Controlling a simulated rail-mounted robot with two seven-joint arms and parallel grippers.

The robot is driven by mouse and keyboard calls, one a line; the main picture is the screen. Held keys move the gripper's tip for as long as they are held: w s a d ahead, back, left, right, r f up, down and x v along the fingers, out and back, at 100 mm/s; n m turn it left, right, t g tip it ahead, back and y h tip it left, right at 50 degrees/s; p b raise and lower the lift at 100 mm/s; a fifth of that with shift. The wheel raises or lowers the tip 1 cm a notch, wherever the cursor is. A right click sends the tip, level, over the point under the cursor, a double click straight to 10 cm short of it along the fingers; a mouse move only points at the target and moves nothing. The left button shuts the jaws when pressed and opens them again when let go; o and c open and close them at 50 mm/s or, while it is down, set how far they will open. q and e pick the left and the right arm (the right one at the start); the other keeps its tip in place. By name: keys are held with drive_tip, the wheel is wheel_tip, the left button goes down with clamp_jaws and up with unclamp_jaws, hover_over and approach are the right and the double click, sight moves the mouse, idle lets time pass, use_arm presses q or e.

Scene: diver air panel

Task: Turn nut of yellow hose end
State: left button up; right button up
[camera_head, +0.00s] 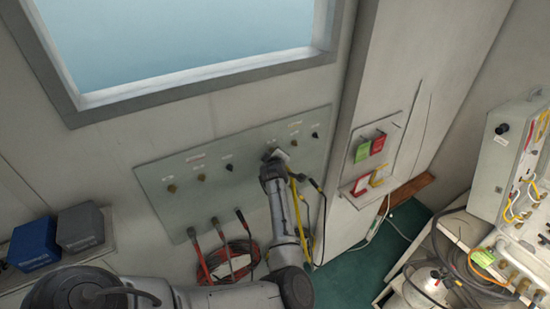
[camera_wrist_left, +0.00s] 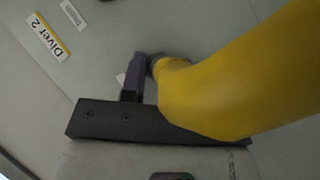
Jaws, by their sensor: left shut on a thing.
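The yellow hose (camera_head: 295,215) hangs from the grey wall panel (camera_head: 160,192) beside my left arm. My left gripper (camera_head: 276,155) is at the panel, at the top of this hose. In the left wrist view the yellow hose (camera_wrist_left: 235,75) fills the right side, and its end goes in by the dark finger (camera_wrist_left: 150,122) of my gripper. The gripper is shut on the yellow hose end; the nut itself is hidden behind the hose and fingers. A yellow "Diver 2" label (camera_wrist_left: 48,37) is on the panel at upper left. My right gripper is not in view.
Several small fittings and labels line the panel. Red hoses (camera_head: 233,262) hang below. A dark hose (camera_head: 319,195) hangs just right of the yellow one. A column with red and green boxes (camera_head: 362,152) stands at right; blue and grey boxes (camera_head: 35,244) are at left.

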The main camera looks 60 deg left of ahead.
use_arm(q)
drive_tip(key=shift+w+d+r+m+g, duration=0.1)
drive_tip(key=shift+w+r+m+g, duration=0.1)
drive_tip(key=shift+m+g, duration=0.5)
drive_tip(key=shift+g+h, duration=0.3)
drive_tip(key=shift+f, duration=0.1)
drive_tip(key=o, duration=0.7)
drive_tip(key=shift+d, duration=0.1)
drive_tip(key=shift+o, duration=1.2)
drive_tip(key=shift+s+d+b, duration=0.2)
drive_tip(key=shift+b, duration=0.1)
drive_tip(key=b+v, duration=0.4)
drive_tip(key=v, duration=0.9)
